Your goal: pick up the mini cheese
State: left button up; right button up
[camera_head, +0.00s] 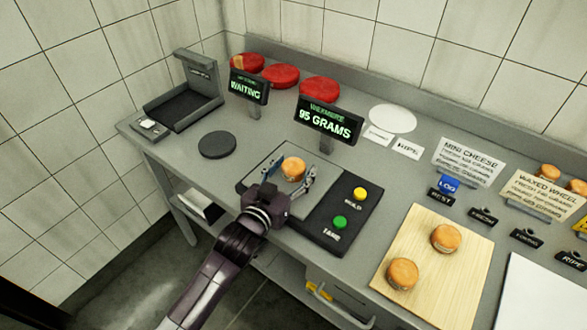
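A small round orange mini cheese (293,168) rests on the grey plate of a scale (262,158), whose display (328,122) reads 95 grams. My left gripper (291,174) reaches over the scale's front edge. Its two fingers are spread, one on each side of the cheese; whether either finger touches it is hard to tell. Two more mini cheeses, one upper (445,238) and one lower (402,273), sit on a wooden board (455,278) to the right. My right gripper is not in view.
Yellow (360,194) and green (340,222) buttons lie right of the plate. A dark round pad (217,145) and a black press-like device (185,95) stand left. Red wheels (281,76) line the back. Signs (467,162) and small labels stand at right.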

pick_arm(q)
jog(key=c, duration=1)
